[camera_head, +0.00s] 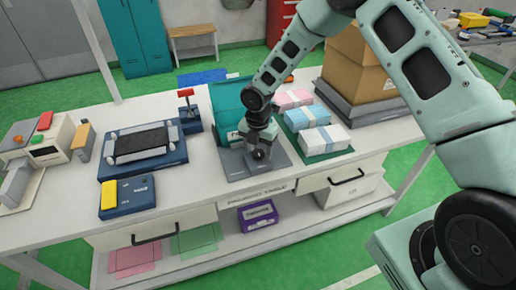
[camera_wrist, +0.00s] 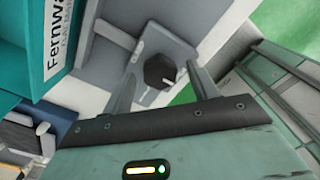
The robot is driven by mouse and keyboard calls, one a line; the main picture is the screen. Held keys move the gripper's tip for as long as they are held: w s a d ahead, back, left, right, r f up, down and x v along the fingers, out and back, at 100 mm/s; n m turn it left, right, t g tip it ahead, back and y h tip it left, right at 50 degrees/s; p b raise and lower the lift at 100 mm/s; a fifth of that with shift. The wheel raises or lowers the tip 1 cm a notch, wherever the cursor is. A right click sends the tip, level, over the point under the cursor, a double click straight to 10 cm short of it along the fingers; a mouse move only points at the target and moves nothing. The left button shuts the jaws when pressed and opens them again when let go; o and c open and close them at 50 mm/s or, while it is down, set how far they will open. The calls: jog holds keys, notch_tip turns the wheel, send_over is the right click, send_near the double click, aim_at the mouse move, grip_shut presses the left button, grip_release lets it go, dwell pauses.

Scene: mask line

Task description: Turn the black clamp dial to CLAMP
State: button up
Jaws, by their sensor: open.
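The black clamp dial (camera_wrist: 159,70) is a dark, many-sided knob on a light grey block (camera_wrist: 182,50) in the wrist view. My gripper (camera_wrist: 161,78) is open, with one finger on each side of the dial; I cannot tell whether either finger touches it. In the head view my gripper (camera_head: 260,138) points down over the grey mat (camera_head: 235,168) near the table's front edge. There the dial is small and hard to make out against my gripper. Any CLAMP marking is too small to read.
A teal box (camera_head: 228,98) stands just behind my gripper and also shows at the left of the wrist view (camera_wrist: 25,55). Packs of masks (camera_head: 325,138) lie to the right. A blue fixture (camera_head: 150,158) and a red-topped lever (camera_head: 187,95) stand to the left.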

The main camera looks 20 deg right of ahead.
jog(key=c, duration=1)
